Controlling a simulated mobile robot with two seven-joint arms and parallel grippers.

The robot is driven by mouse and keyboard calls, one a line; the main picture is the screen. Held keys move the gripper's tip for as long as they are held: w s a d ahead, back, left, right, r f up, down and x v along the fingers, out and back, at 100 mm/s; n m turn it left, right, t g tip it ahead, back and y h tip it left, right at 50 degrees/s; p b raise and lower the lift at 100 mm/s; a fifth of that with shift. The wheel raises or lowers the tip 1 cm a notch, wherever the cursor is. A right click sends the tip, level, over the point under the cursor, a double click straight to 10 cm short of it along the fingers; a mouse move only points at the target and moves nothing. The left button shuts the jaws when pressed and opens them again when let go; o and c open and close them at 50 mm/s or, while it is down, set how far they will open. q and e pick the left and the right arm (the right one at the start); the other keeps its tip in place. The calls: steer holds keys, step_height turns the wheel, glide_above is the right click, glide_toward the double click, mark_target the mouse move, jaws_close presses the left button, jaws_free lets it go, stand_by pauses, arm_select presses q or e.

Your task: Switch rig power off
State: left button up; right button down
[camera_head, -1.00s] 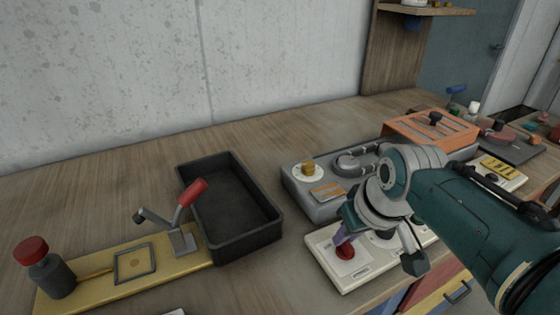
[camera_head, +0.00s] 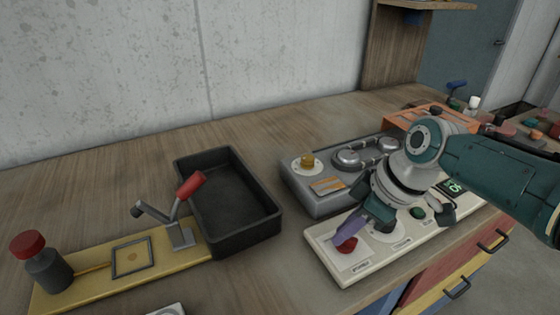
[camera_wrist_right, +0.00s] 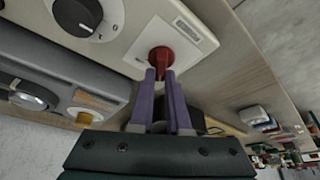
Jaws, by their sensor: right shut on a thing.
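The white control panel (camera_head: 326,247) lies at the front edge of the bench. A red knob or switch (camera_head: 347,244) sits at its near left end, beside a small printed label. My right gripper (camera_head: 350,232) reaches down from the right, its purple fingers shut on the red knob. In the right wrist view the two fingers (camera_wrist_right: 160,82) close on the red knob (camera_wrist_right: 161,57). A green button (camera_head: 417,212) and a lit green display (camera_head: 452,187) show farther along the panel. A black dial (camera_wrist_right: 78,14) shows in the wrist view. My left gripper is not in view.
A grey unit (camera_head: 318,201) with a yellow knob stands behind the panel. An orange box (camera_head: 398,123) is farther back. A black tray (camera_head: 258,240) and a yellow board (camera_head: 95,285) with a red-handled lever lie to the left. Bare bench lies between tray and panel.

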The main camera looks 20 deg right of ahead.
steer(key=shift+n, duration=0.3)
steer(key=c, duration=0.9)
jaws_free()
steer(key=shift+r, duration=0.1)
steer(key=shift+s+r+p, duration=0.1)
steer(key=shift+r+p, duration=0.2)
steer(key=shift+r, duration=0.1)
steer(key=p+v, duration=0.2)
steer(key=v, duration=0.7)
steer(key=shift+d+p, duration=0.15)
steer(key=shift+p, duration=0.25)
